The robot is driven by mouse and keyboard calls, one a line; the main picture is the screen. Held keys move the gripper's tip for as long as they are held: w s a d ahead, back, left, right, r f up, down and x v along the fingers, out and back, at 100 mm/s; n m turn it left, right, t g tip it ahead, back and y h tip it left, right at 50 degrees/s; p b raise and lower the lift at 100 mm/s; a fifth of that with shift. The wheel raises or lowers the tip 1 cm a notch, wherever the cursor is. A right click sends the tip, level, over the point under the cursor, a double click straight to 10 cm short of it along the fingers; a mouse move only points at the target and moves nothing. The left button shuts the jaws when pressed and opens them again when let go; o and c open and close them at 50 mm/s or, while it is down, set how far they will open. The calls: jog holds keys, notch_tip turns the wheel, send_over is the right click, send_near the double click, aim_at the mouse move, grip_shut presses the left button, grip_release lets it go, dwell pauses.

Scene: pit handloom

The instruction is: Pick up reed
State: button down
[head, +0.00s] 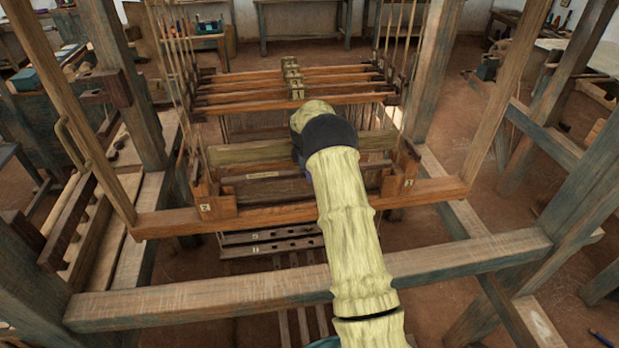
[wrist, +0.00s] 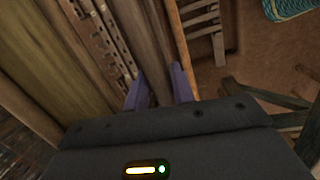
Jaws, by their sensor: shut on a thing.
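The reed (head: 265,189) appears as a long dark strip set in the wooden batten frame, between two end blocks with small plates. In the wrist view a long dark bar (wrist: 152,40), which looks like the reed, runs between the two purple fingers of my gripper (wrist: 159,90). My gripper is shut on it. In the head view my arm hides most of the gripper and the right part of the reed. The reed lies among the frame's bars; I cannot tell whether it is lifted.
The front batten beam (head: 270,217) runs close in front of the reed. A thick loom crossbeam (head: 220,299) lies nearer. Heddle bars (head: 300,100) stand behind. Upright posts (head: 430,75) flank the space. A perforated rail (wrist: 106,40) lies beside the fingers in the wrist view.

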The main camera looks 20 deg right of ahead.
notch_tip(320, 180, up, 17)
jog(key=b, duration=0.2)
jog(key=shift+w+f, duration=0.1)
jog(key=shift+f, duration=0.1)
dwell(0.5)
